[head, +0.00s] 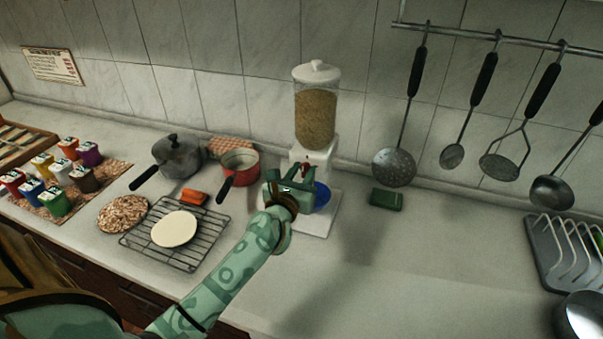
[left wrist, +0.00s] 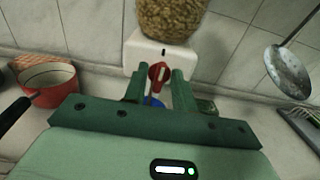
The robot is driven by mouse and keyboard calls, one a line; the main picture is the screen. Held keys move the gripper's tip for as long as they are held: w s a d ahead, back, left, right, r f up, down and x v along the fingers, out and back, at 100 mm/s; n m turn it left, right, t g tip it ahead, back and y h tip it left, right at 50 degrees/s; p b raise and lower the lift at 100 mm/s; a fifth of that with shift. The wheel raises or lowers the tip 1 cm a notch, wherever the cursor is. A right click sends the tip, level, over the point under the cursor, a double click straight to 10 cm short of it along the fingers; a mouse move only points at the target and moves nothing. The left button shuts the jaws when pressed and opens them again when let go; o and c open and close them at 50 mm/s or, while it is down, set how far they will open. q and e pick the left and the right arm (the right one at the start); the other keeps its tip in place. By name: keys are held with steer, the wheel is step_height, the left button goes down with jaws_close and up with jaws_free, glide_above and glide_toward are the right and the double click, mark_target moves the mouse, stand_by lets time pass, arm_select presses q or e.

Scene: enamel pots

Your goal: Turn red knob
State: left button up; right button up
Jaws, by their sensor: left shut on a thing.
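The dispenser (head: 317,112) is a clear canister of brown grain or cereal with a white lid, on a white stand against the tiled wall. Its red knob (left wrist: 158,72) is on the front of the white body in the left wrist view. My left gripper (head: 302,174) is at the front of the dispenser, its green fingers on either side of the knob and shut on it. The gripper hides much of the knob in the head view. A blue bowl (head: 322,195) stands on the dispenser's base, partly hidden behind the gripper. My right gripper is not in view.
A red pot (head: 240,165) and a grey lidded pot (head: 178,156) stand to the left, behind a wire rack (head: 200,243) with a pale disc. A green block (head: 387,199) lies right of the dispenser. Utensils hang at right. The counter's right-middle is clear.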

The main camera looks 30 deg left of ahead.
arm_select(q)
steer(key=m+p, duration=0.3)
steer(key=m, duration=0.2)
steer(key=shift+d+r+p, duration=0.1)
steer(key=shift+r+p, duration=0.05)
steer(key=shift+p, duration=0.2)
steer(key=m+p, duration=0.4)
steer(key=m, duration=0.1)
steer(key=shift+m, duration=0.4)
steer(key=m+p, duration=0.2)
steer(key=m, duration=0.1)
steer(key=shift+d+f, duration=0.1)
steer(key=shift+f, duration=0.1)
steer(key=shift+f+m+p, duration=0.15)
steer(key=shift+m+p, duration=0.75)
steer(key=shift+m, duration=0.9)
steer(key=shift+f, duration=0.1)
steer(key=o, duration=0.6)
